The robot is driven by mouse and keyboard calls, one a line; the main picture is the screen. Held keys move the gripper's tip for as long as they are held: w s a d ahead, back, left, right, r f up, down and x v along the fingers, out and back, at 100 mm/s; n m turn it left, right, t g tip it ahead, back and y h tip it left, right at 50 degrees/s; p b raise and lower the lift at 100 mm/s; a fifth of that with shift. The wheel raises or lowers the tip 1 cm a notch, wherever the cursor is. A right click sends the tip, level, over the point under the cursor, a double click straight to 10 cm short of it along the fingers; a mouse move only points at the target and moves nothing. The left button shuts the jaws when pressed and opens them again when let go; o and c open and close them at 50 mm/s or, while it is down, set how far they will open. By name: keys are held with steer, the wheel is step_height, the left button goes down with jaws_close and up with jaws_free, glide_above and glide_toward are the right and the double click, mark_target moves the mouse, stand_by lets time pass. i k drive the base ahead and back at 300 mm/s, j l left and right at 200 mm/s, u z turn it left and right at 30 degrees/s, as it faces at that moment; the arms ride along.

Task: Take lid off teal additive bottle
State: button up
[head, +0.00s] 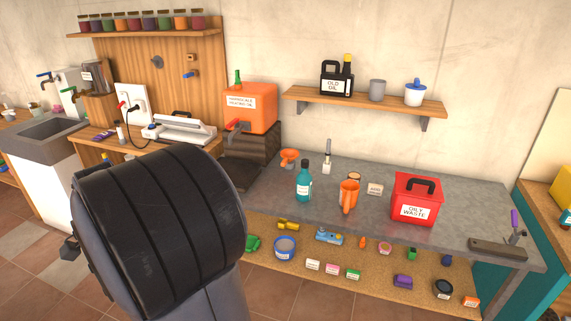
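The teal additive bottle (304,189) stands upright on the grey worktop, left of the middle, with a pale label on its front. Nothing is touching the bottle. My gripper is not in the head view; a large dark part of my arm fills the lower left, to the left of the bottle and nearer to me.
An orange jug (349,196) stands close right of the bottle, an orange funnel (290,155) behind it. A red oily waste box (416,201) is farther right. A wall shelf (362,102) hangs above. The front worktop edge before the bottle is clear.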

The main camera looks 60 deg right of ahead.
mark_target(305, 162)
steer(key=l+z, duration=0.15)
steer(key=z, duration=0.25)
steer(key=i+z, duration=0.15)
steer(key=z, duration=0.3)
steer(key=i+l+z, duration=0.1)
steer(key=z, duration=0.3)
steer(key=i+l+z, duration=0.1)
steer(key=z, duration=0.35)
steer(key=i+z, duration=0.3)
steer(key=i, duration=0.35)
steer(key=i+j+z, duration=0.25)
steer(key=i, duration=0.35)
steer(key=l, duration=0.1)
